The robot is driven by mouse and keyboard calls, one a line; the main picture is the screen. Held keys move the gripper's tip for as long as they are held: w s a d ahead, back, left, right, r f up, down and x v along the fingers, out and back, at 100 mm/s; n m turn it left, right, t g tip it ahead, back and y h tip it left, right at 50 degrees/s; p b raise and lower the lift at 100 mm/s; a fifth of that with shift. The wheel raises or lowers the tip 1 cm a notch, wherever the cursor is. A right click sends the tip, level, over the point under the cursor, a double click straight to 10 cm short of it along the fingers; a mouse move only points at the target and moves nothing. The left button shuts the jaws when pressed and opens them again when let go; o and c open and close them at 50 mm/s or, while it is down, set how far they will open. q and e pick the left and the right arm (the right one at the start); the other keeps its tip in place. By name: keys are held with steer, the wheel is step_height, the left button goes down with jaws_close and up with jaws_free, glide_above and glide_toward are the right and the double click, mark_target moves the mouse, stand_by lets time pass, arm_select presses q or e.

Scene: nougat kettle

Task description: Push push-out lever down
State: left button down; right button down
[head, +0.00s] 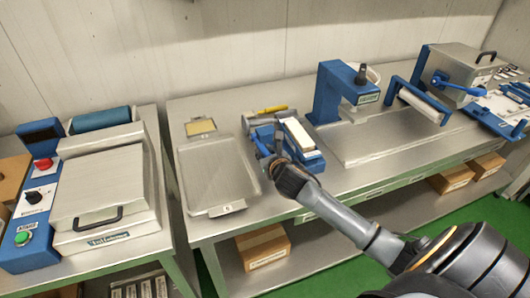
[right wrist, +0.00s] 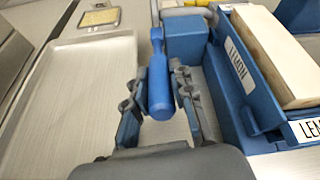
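The push-out lever (right wrist: 159,85) is a blue rounded handle, seen in the right wrist view, pointing toward my wrist. It belongs to a blue fixture (head: 310,158) holding a pale block (head: 299,134); the fixture carries a "LEMON" label in the wrist view. My right gripper (right wrist: 157,98) is open, with one finger on each side of the lever. The left finger stands apart from it; the right finger is close, and contact is unclear. In the head view my right gripper (head: 275,162) is at the fixture's left front and hides part of it. My left gripper is out of view.
A flat metal tray (head: 215,175) lies left of the fixture. A yellow-handled tool (head: 270,109) lies behind it. A blue press (head: 333,92) stands to the right. A machine with a closed lid (head: 100,185) stands on the left table.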

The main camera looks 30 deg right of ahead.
steer(key=shift+s+f+t+b, duration=0.1)
steer(key=shift+f+t+b, duration=0.75)
steer(key=shift+b, duration=1)
steer(key=shift+f+b, duration=0.2)
steer(key=shift+b, duration=0.15)
steer(key=c, duration=1.1)
jaws_free()
steer(key=shift+c, duration=0.2)
